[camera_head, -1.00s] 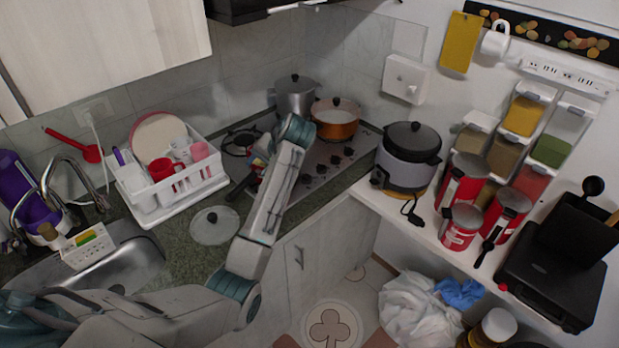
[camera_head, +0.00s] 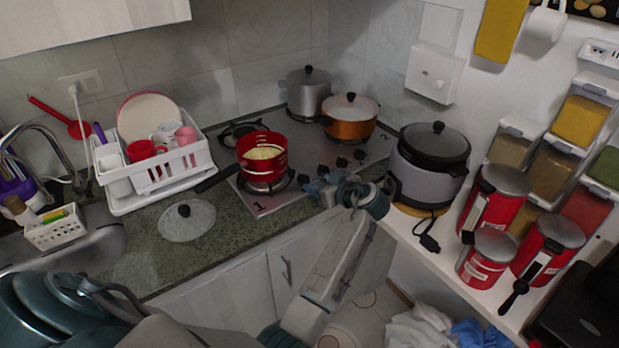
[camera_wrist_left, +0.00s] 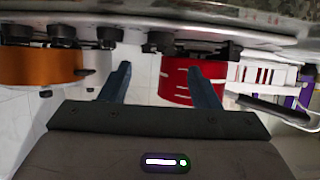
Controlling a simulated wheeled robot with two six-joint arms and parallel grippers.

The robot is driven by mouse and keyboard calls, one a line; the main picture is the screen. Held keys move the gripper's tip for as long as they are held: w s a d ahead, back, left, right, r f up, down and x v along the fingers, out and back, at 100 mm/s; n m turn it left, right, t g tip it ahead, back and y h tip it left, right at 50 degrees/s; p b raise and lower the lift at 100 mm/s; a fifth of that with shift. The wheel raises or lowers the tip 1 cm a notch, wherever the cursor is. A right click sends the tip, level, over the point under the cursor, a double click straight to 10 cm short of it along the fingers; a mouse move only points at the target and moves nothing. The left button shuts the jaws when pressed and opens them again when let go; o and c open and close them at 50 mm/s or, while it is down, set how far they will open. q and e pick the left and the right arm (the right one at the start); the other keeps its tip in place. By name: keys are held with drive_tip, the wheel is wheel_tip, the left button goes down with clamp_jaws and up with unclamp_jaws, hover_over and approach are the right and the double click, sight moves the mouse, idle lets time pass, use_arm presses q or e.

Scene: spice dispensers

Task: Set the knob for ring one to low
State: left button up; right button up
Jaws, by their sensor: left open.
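The steel cooktop (camera_head: 283,198) carries a printed "1" at its front left corner and a "2" at its far right. A row of dark knobs (camera_head: 341,162) runs along it; which one belongs to ring one I cannot tell, nor its setting. The knobs (camera_wrist_left: 108,36) also show upside down in the left wrist view. My left gripper (camera_head: 318,185) is open and empty at the cooktop's front edge, near the knobs and partly blocking them. Its two fingers (camera_wrist_left: 158,72) stand apart in the left wrist view. My right gripper is out of view.
A red pot (camera_head: 262,172) stands on the front left burner, its handle pointing left. An orange pot (camera_head: 351,127) and a grey pot (camera_head: 309,98) stand behind. A rice cooker (camera_head: 425,182) is on the right. A glass lid (camera_head: 187,224) lies on the counter.

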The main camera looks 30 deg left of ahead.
sight(307, 178)
use_arm(q)
drive_tip(key=p+x, duration=0.2)
drive_tip(key=x, duration=0.4)
drive_tip(key=shift+w+a, duration=0.1)
drive_tip(key=shift+a, duration=0.15)
drive_tip(key=shift+w+a+f, duration=0.15)
drive_tip(key=shift+a+f, duration=0.05)
drive_tip(key=shift+a, duration=0.1)
drive_tip(key=shift+w+a+f, duration=0.1)
drive_tip(key=shift+a+f, duration=0.15)
drive_tip(key=shift+a, duration=0.1)
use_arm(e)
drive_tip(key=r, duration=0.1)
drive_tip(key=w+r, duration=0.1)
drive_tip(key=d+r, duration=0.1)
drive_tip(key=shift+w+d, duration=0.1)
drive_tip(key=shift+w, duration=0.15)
use_arm(q)
drive_tip(key=shift+c, duration=0.3)
